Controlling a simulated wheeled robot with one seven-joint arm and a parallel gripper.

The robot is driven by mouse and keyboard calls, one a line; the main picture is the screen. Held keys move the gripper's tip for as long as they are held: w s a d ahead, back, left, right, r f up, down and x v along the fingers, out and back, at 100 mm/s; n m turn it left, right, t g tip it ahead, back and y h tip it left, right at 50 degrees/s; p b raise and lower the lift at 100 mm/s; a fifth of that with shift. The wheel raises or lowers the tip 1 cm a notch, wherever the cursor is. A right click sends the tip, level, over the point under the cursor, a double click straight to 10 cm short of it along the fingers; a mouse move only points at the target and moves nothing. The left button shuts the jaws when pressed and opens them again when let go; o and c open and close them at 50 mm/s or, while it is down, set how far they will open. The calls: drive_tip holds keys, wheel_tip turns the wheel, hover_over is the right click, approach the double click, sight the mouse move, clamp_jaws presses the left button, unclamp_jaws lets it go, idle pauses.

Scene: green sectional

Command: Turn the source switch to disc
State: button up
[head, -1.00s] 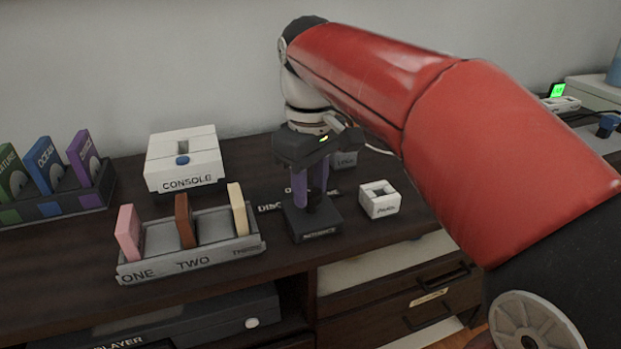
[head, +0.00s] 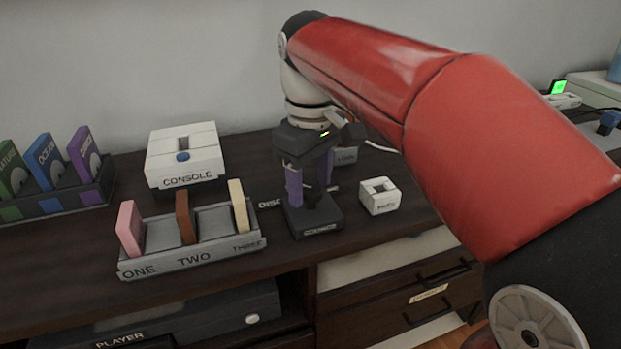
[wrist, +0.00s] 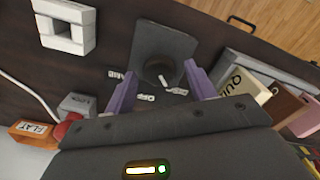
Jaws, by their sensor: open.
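The source switch (head: 317,224) is a dark square base with a label on its front edge, on the dark cabinet top. In the wrist view its base (wrist: 160,38) carries a round dark knob (wrist: 158,70). A white "DISC" label (head: 269,204) lies just left of the base. Other small white labels lie close to the knob in the wrist view, too small to read. My gripper (head: 311,184) is open, pointing down over the switch. Its purple fingers stand on either side of the knob, also in the wrist view (wrist: 161,88). I cannot tell whether they touch it.
The ONE-TWO-THREE rack (head: 195,255) with several upright cards is close on the left. The white console (head: 185,157) is behind it, and a grey "LOCK" block (wrist: 78,104) lies behind my gripper.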

sight(311, 188)
wheel_tip(311, 188, up, 8)
drive_tip(key=shift+f+p, duration=0.15)
drive_tip(key=shift+p, duration=0.55)
drive_tip(key=s+d+f+m+t, duration=0.2)
drive_tip(key=s+d+f+m, duration=0.2)
drive_tip(key=s+d+f, duration=0.2)
drive_tip(key=s+d+f+m+t, duration=0.3)
drive_tip(key=s+d+f+m, duration=0.2)
drive_tip(key=s+f, duration=0.3)
wheel_tip(311, 188, down, 3)
drive_tip(key=shift+d+f+t, duration=0.15)
drive_tip(key=shift+d+t, duration=0.15)
drive_tip(key=shift+d, duration=0.3)
